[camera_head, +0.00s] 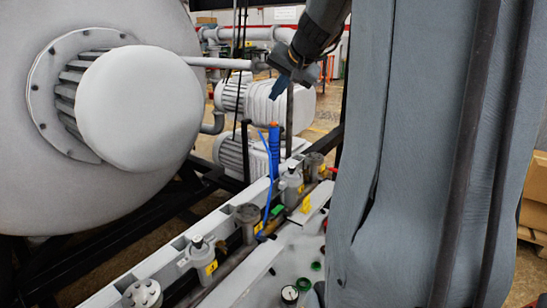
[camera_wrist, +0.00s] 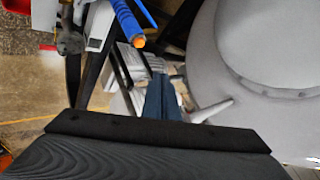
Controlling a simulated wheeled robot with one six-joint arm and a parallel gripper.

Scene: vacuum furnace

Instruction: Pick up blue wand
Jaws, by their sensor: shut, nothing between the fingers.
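The blue wand (camera_head: 274,150) stands upright among the fittings on the grey rail, with an orange tip at its top. In the wrist view the wand (camera_wrist: 126,18) enters from the top edge, its orange end toward the picture's middle. My gripper (camera_head: 277,92) is above the wand in the head view, clear of it, pointing down. The lower end of the wand is partly hidden by fittings and a blue cable.
A large grey furnace vessel (camera_head: 140,110) fills the left. The rail (camera_head: 150,268) carries several grey valves and yellow tags. Grey pumps (camera_head: 262,100) stand behind. Thin black cables hang left of my gripper. Cardboard boxes (camera_head: 536,195) are at the far right.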

